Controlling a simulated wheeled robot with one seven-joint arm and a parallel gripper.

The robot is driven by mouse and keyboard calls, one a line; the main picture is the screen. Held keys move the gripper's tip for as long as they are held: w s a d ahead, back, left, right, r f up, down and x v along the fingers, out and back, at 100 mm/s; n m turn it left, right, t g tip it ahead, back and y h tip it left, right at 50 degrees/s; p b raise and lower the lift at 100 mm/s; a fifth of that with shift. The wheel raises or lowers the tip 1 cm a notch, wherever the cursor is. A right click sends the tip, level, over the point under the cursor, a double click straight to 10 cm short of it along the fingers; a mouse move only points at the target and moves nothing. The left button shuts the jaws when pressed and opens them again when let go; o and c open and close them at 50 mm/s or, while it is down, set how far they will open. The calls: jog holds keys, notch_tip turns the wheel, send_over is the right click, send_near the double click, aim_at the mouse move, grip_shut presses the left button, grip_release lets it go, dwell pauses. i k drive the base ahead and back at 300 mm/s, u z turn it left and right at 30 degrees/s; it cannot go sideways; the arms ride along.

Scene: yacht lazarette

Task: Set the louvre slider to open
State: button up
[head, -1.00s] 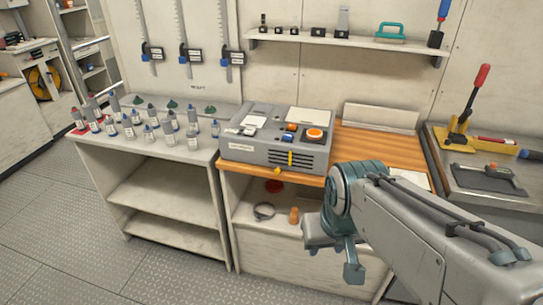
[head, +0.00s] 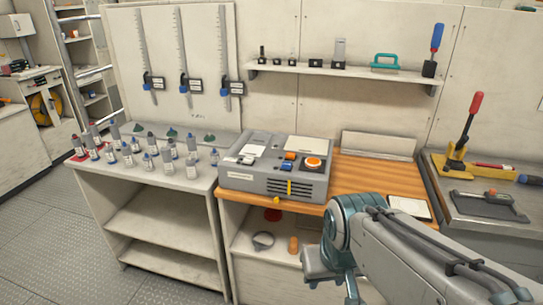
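The grey box (head: 262,180) stands on the wooden bench top. Its front face has dark louvre slots (head: 310,189) at the right, with an upright yellow slider (head: 290,188) among them. The slider's exact setting is too small to tell. A small yellow knob (head: 276,199) sits low on the front edge. My gripper (head: 350,291) is at the end of my arm, lower and to the right of the box, apart from it. Its fingers are partly cut off at the frame's bottom, and I cannot see whether they are open.
The box top carries an orange round button (head: 313,162), blue and orange switches and white cards. Several small bottles (head: 150,160) stand on the left bench. A white card (head: 409,207) lies on the wooden top (head: 375,178). A tool tray (head: 485,203) is at right.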

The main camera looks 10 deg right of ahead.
aim_at(277, 198)
jog(key=k, duration=0.6)
jog(key=u, duration=0.45)
jog(key=i, duration=1.1)
jog(key=z, duration=0.6)
